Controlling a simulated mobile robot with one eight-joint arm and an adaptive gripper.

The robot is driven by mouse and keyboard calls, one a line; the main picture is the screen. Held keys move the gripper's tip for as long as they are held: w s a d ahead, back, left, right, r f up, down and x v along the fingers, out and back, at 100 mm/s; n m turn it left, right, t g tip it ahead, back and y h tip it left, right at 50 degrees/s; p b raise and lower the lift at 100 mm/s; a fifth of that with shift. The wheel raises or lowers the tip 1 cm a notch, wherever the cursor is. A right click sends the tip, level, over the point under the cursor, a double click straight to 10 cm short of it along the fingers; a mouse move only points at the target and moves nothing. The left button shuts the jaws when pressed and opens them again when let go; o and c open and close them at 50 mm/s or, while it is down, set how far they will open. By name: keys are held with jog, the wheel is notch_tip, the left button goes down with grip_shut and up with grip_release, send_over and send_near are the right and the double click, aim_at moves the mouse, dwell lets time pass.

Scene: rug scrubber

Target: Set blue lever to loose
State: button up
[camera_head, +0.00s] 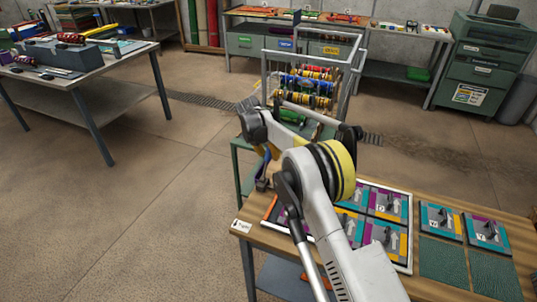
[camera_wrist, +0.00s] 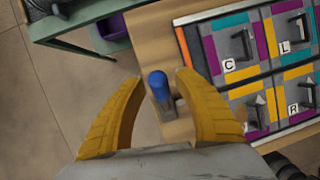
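The blue lever (camera_wrist: 158,80) has a rounded blue knob on a grey stem and stands at the left edge of the wooden bench top. In the wrist view it lies between the two yellow fingers of my gripper (camera_wrist: 160,76). The gripper is open, with a gap visible on both sides of the knob. I cannot tell whether a finger touches it. In the head view a small blue piece, seemingly the lever (camera_head: 266,160), shows beside my arm's end, partly covered. No loose marking is readable, and the lever's setting cannot be told.
A framed board (camera_wrist: 225,75) of coloured tiles with black handles, lettered C, L and R, lies right of the lever. More tiles (camera_head: 440,221) and green textured mats (camera_head: 442,262) lie further right. A green table with a wire rack (camera_head: 350,85) stands behind. Open floor lies left.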

jog(key=shift+r, duration=0.15)
jog(key=v, duration=1.2)
jog(key=shift+d, duration=0.1)
jog(key=s+d+r+m+t+y, duration=0.2)
jog(key=s+d+r+m, duration=1.3)
jog(key=s+d+r, duration=0.15)
jog(key=s+d+f+m, duration=0.2)
jog(key=s+m, duration=0.3)
jog(key=s, duration=0.3)
jog(key=s+d+f+m+t+b, duration=0.1)
jog(key=s+d+f+m, duration=0.2)
jog(key=s, duration=0.6)
jog(key=s+d+f+m+t, duration=0.1)
jog(key=s+d+f+m, duration=0.2)
jog(key=s+m, duration=0.4)
jog(key=shift+s+d+f+m+y+b, duration=0.35)
jog(key=shift+s+d, duration=0.3)
jog(key=shift+s, duration=0.45)
